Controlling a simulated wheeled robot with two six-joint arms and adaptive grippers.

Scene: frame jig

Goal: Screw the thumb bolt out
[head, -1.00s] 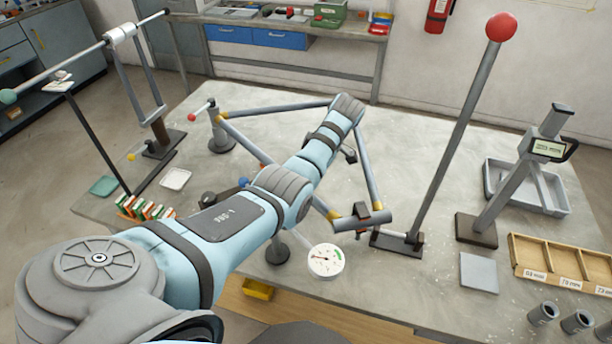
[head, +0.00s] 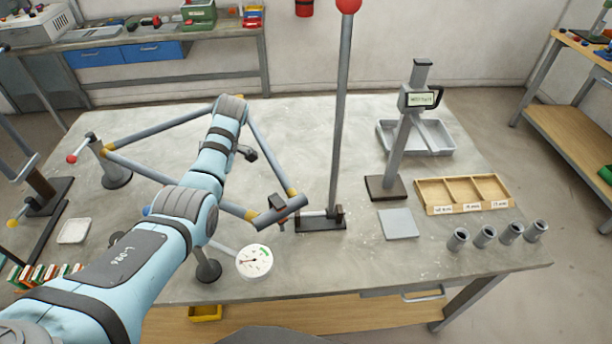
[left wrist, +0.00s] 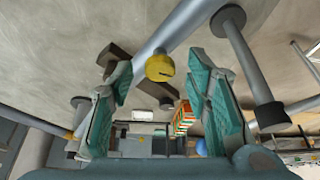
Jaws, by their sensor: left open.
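A yellow knob with a dark notch (left wrist: 160,67) shows between and beyond the fingers in the left wrist view, apart from both; I cannot tell whether it is the thumb bolt. My left gripper (left wrist: 158,98) is open and empty, teal pads apart. In the head view my left arm covers the gripper and part of the grey tube frame (head: 268,160) with yellow collars. A dark clamp (head: 277,203) sits at the frame's near right corner. My right gripper is not in view.
A round dial gauge (head: 254,261) stands near the table's front. A tall post with a red ball (head: 347,4) rises right of the frame. Farther right are a wooden bin tray (head: 428,190) and several grey cups (head: 484,236). The table's back middle is clear.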

